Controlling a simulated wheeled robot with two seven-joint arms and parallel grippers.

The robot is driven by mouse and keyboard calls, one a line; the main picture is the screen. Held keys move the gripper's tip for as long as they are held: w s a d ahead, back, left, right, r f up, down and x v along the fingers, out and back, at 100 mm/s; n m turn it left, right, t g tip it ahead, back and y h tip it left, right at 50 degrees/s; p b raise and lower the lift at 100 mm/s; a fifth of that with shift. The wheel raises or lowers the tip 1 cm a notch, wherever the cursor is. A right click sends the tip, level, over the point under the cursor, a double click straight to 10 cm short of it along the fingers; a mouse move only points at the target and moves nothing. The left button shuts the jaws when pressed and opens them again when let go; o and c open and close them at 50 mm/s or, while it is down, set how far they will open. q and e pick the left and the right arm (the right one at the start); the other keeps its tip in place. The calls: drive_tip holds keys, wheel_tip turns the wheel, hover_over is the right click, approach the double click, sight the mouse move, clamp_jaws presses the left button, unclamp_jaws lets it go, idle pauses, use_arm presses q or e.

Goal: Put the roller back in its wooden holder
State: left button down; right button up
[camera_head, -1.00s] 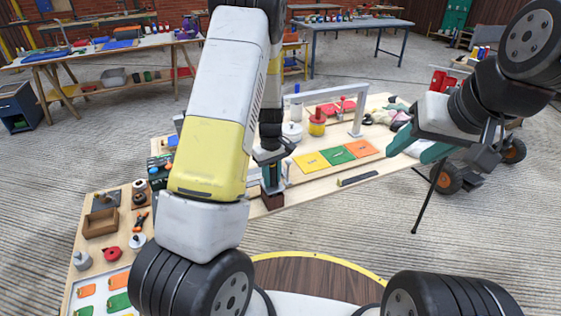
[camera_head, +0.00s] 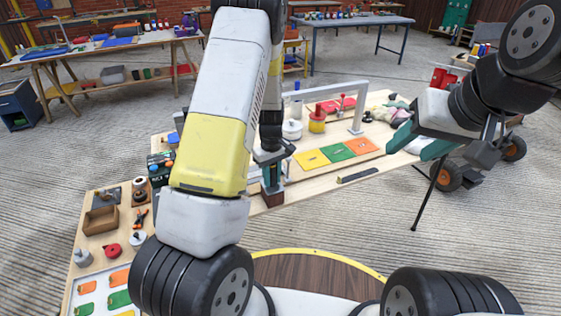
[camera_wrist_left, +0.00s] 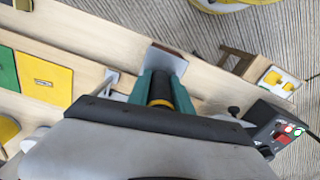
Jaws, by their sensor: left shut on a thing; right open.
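My left gripper (camera_head: 271,182) is shut on the roller near the front edge of the long table. In the left wrist view its teal fingers (camera_wrist_left: 162,88) close around the roller's black and yellow handle (camera_wrist_left: 160,92). My right gripper (camera_head: 400,141) is open and empty, right of the table's coloured cards.
A metal frame (camera_head: 355,116) stands behind the orange, green and yellow cards (camera_head: 338,153). A wooden tray (camera_head: 101,220) is on the left table. In the left wrist view, a brown wooden piece (camera_wrist_left: 240,62) stands right of the gripper.

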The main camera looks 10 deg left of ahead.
use_arm(q)
drive_tip(key=shift+f, duration=0.2)
drive_tip(key=c, duration=1.1)
unclamp_jaws()
drive_tip(key=shift+o, duration=0.3)
drive_tip(key=o, duration=0.6)
drive_tip(key=shift+r, duration=0.1)
drive_tip(key=shift+r, duration=3.9)
